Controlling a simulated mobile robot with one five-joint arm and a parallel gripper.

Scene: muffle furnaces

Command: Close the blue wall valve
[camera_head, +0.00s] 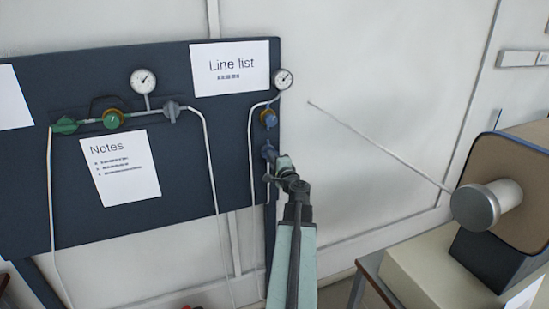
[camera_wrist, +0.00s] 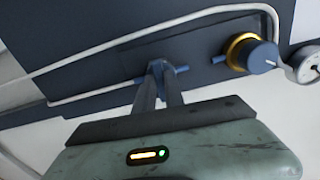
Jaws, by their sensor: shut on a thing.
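The blue wall valve (camera_head: 267,150) sits on the dark panel near its right edge, below a blue and brass knob (camera_head: 269,118). It also shows in the wrist view (camera_wrist: 157,66), in line with the thin pipe. My gripper (camera_head: 275,161) reaches up to the valve from below. In the wrist view my two fingers (camera_wrist: 160,80) are shut on the valve's blue handle. The fingers partly cover the handle, so I cannot tell its exact turn angle.
On the left of the panel (camera_head: 225,160) are a green valve (camera_head: 65,125), a green and brass knob (camera_head: 113,119), a grey valve (camera_head: 172,110) and a gauge (camera_head: 143,80). Another gauge (camera_head: 284,79) is above the blue knob. A furnace (camera_head: 505,160) stands at right.

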